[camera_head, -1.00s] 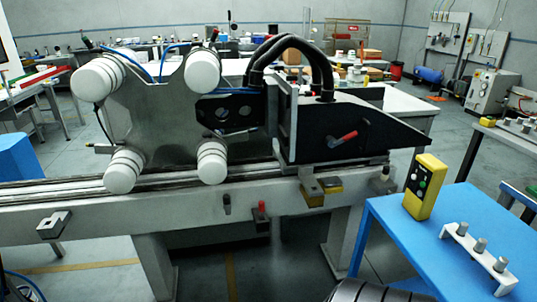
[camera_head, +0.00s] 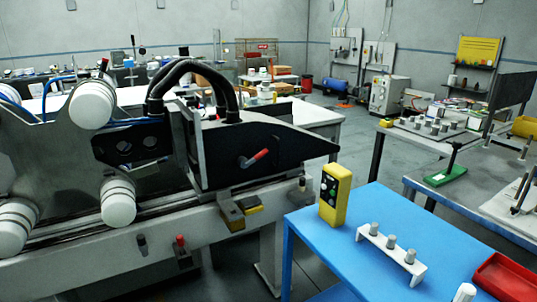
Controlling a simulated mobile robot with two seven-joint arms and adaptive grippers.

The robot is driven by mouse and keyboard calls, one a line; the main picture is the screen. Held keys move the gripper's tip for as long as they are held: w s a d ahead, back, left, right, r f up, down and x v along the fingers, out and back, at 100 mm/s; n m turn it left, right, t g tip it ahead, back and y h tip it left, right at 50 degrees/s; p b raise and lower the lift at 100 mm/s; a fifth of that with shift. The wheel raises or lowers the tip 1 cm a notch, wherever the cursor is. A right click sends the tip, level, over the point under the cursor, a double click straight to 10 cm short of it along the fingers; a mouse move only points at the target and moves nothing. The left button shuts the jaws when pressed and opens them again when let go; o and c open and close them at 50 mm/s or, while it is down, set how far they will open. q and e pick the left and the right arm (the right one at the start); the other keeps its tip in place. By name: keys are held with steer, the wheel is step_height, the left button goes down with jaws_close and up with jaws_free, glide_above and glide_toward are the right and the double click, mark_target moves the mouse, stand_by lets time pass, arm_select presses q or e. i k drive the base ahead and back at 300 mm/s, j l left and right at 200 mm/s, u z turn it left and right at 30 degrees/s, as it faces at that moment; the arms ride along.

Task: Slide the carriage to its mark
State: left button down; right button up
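The carriage appears to be the machine unit on the rail (camera_head: 165,207). Its right part is a black wedge-shaped housing (camera_head: 285,145) with a red-tipped lever (camera_head: 254,158). Its left part is a grey plate (camera_head: 50,165) with white rollers (camera_head: 118,202), cut off by the left edge. A metal and yellow block (camera_head: 240,212) sits on the beam front below the housing. A small red-topped part (camera_head: 181,245) is farther left on the beam. I cannot make out the mark for certain. Neither of my grippers is in view.
A blue table (camera_head: 385,270) stands at the right front with a yellow button box (camera_head: 334,195), a white rack of grey pegs (camera_head: 391,254) and a red tray (camera_head: 505,279). Black hoses (camera_head: 195,75) arch over the carriage. Grey floor lies open behind the blue table.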

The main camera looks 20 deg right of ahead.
mark_target(48, 153)
steer(key=i+j+z, duration=0.15)
steer(key=i+z, duration=0.35)
steer(key=i+j+z, duration=0.3)
steer(key=z, duration=0.2)
steer(key=i, duration=0.05)
